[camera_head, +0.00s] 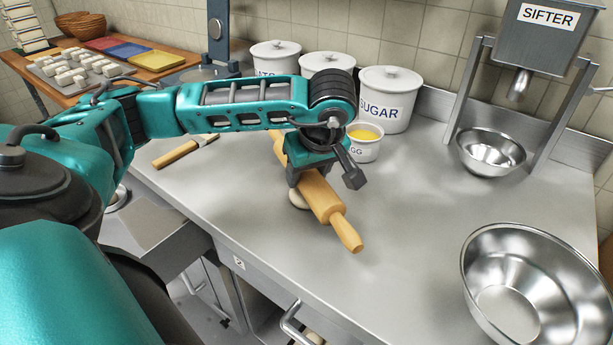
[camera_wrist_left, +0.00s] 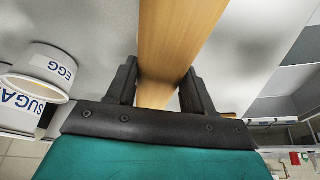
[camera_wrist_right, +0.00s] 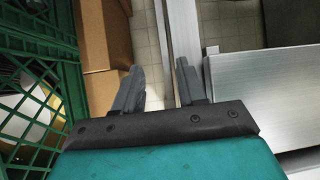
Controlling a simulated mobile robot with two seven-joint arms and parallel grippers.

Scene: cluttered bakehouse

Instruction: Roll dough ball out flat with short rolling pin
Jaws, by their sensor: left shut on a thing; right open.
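The wooden rolling pin (camera_head: 322,198) is in my left gripper (camera_head: 305,180), which is shut on its barrel. The pin lies slantwise over the steel counter, one handle pointing toward the front edge. In the left wrist view the pin (camera_wrist_left: 175,45) runs between both fingers of the left gripper (camera_wrist_left: 160,90). The pale dough ball (camera_head: 298,199) shows partly under the pin and gripper on the counter; most of it is hidden, and I cannot tell whether the pin touches it. My right gripper (camera_wrist_right: 160,85) is open and empty, away from the counter's top.
An egg cup (camera_head: 364,142) and the sugar canister (camera_head: 389,98) stand behind the pin. A scraper (camera_head: 180,152) lies to the left. A large steel bowl (camera_head: 530,290) and a smaller bowl (camera_head: 490,152) stand to the right. A green crate (camera_wrist_right: 40,90) is beside my right gripper.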

